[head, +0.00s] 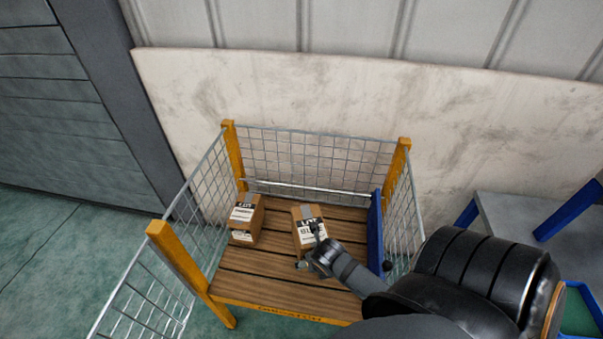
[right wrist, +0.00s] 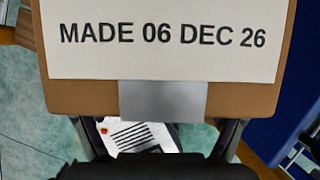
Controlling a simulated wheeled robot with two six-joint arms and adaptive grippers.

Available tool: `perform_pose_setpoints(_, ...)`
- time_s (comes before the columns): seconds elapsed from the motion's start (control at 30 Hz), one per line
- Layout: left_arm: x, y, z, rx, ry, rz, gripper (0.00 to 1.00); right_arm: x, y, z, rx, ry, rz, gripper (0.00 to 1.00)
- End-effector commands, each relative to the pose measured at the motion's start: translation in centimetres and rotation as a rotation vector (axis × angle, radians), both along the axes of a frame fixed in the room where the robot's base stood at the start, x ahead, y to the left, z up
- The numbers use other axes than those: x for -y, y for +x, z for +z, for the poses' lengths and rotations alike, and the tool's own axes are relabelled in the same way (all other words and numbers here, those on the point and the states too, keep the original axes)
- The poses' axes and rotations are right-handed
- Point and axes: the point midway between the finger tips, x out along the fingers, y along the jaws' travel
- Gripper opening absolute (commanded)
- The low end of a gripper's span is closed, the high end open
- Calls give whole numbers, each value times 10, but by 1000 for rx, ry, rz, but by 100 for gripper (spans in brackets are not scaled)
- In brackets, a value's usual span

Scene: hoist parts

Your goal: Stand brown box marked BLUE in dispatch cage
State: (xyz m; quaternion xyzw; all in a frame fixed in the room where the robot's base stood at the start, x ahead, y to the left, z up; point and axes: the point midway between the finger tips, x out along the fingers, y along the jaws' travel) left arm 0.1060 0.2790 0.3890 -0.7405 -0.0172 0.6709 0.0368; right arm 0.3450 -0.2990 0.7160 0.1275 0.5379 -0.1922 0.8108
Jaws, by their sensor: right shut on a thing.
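A brown box (head: 309,240) with a white label and grey tape is at my right gripper (head: 318,252), over the slatted floor of the dispatch cage (head: 265,283). My right gripper is shut on this box. In the right wrist view the box (right wrist: 60,92) fills the top, with a label reading MADE 06 DEC 26 and the fingers (right wrist: 163,135) at its sides. The word BLUE is not readable on it. I cannot tell whether its base touches the slats. My left gripper is out of view.
Another brown box (head: 256,220) with a white label stands in the cage to the left, with a gap between the two. A blue panel (head: 375,225) stands close on the right. Mesh walls and yellow posts (head: 176,258) bound the cage. The front slats are clear.

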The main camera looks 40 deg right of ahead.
Motion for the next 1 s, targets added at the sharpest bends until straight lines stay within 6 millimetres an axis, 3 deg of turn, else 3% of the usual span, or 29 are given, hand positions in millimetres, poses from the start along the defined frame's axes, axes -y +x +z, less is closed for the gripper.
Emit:
perform_pose_setpoints(0.17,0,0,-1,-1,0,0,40,-5,18,-5,11,3,-5,21)
perform_pose_setpoints(0.5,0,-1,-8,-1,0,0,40,-27,95,-40,11,2,-4,21)
perform_pose_setpoints(0.7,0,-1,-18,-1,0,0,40,-33,121,-78,7,0,-4,21)
perform_pose_setpoints(1.0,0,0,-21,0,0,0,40,-36,133,-91,9,-1,-5,21)
